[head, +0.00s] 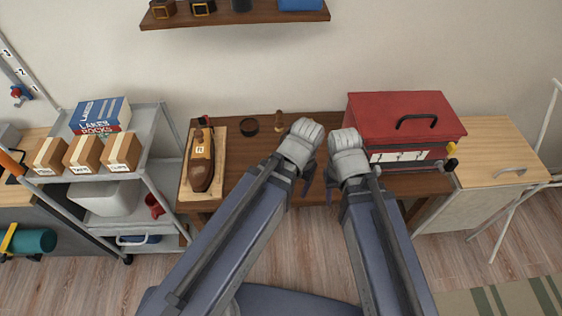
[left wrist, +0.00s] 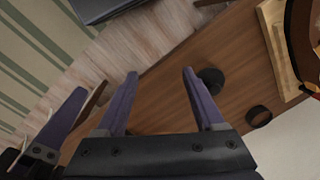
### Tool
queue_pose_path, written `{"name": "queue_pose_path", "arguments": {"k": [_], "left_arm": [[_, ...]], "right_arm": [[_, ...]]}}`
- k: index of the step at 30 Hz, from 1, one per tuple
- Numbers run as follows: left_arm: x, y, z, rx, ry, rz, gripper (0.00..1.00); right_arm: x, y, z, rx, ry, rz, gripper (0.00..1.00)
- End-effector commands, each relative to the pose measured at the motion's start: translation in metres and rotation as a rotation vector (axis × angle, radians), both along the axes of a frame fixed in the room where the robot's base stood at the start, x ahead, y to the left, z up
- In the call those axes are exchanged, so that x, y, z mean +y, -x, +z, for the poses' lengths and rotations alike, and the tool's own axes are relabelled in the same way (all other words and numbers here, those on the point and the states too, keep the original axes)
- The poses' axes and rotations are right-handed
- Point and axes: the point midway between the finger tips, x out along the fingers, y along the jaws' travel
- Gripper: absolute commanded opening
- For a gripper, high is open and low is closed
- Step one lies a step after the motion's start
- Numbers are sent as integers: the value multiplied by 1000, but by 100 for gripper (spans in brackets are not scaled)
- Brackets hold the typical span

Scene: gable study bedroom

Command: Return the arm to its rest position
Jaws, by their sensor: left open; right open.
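My left arm comes in from the left in the head view and reaches over the dark wooden table (head: 240,150). My left gripper (head: 300,180) points down near the table's front edge, its fingers partly hidden by the arm. In the left wrist view my left gripper (left wrist: 160,73) is open, with nothing between its two purple fingers. My right gripper (head: 335,190) is close beside it, in front of the red toolbox (head: 400,115), and is open. One of its fingers also shows at the left of the left wrist view (left wrist: 65,115).
A brown shoe-like object (head: 201,160) lies on a light board (head: 219,150) at the table's left. A grey cart (head: 150,130) with boxes is left; a wooden cabinet (head: 490,150) is right.

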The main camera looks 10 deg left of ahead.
Motion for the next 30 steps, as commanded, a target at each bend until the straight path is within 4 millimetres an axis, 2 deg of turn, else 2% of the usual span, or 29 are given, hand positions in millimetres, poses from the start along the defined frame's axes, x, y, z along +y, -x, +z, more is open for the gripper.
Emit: {"name": "queue_pose_path", "arguments": {"k": [1, 4, 11, 16, 30], "left_arm": [[-4, 9, 0, 6, -7, -23, 70], [-7, 13, 0, 15, -13, -39, 70], [-6, 12, 1, 15, -13, -38, 70], [-6, 12, 15, 14, -12, -37, 70], [-6, 12, 11, 14, -12, -37, 70]], "right_arm": [[0, 0, 0, 0, 0, 0, 50], [0, 0, 0, 0, 0, 0, 50], [0, 0, 1, 0, 0, 0, 50], [0, 0, 14, 0, 0, 0, 50], [0, 0, 11, 0, 0, 0, 50]]}}
